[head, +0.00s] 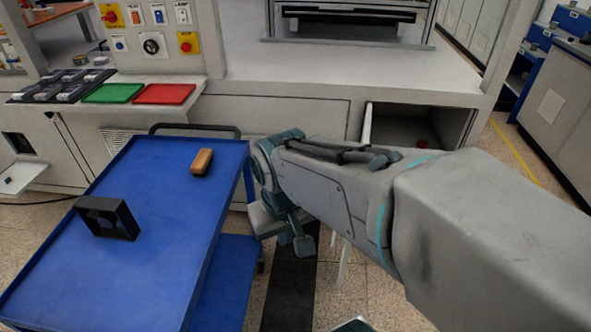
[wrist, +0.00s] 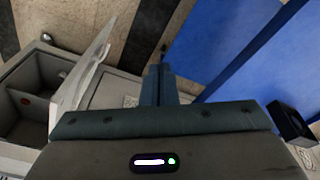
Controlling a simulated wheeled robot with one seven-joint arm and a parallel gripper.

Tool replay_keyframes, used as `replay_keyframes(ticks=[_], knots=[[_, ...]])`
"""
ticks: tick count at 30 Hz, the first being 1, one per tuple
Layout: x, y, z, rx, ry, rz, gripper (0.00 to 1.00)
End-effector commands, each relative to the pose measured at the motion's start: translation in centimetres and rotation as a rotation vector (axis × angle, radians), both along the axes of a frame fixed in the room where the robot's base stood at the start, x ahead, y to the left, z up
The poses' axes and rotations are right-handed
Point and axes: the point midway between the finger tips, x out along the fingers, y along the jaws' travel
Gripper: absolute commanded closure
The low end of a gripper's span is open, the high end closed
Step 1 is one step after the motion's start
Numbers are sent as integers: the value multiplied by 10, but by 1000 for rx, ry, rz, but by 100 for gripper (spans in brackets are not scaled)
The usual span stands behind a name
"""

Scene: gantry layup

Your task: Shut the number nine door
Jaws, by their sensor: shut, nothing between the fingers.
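An open compartment (head: 410,125) is low in the right of the pale bench front, with a small red item inside. Its pale door stands swung outward; in the head view my arm hides most of it. In the wrist view the door (wrist: 84,78) stands out beside the open compartment (wrist: 35,95), left of my gripper (wrist: 158,72). My gripper is shut and empty, apart from the door. In the head view it is partly hidden beneath my arm. No number nine is readable, so I cannot tell whether this door bears it.
A blue cart (head: 165,220) stands left of my arm, holding a black square frame (head: 107,218) and an orange-brown block (head: 202,161). A small flap (head: 20,177) hangs open at the bench's far left. Tiled floor shows between cart and door.

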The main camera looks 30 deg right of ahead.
Motion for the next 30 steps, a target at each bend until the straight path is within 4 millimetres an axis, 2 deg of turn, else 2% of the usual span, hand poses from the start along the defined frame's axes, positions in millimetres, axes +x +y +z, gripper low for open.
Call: replay_keyframes(ticks=[1, 6, 14, 21, 25, 30], knots=[[4, -8, -16, -33, 40, -14, 100], [20, -45, -58, -222, 196, -67, 100], [62, -106, -114, -595, 355, -138, 100], [119, -152, -165, -972, 372, -157, 100], [156, -168, -196, -1170, 324, -140, 100], [200, -177, -233, -1378, 217, -95, 100]])
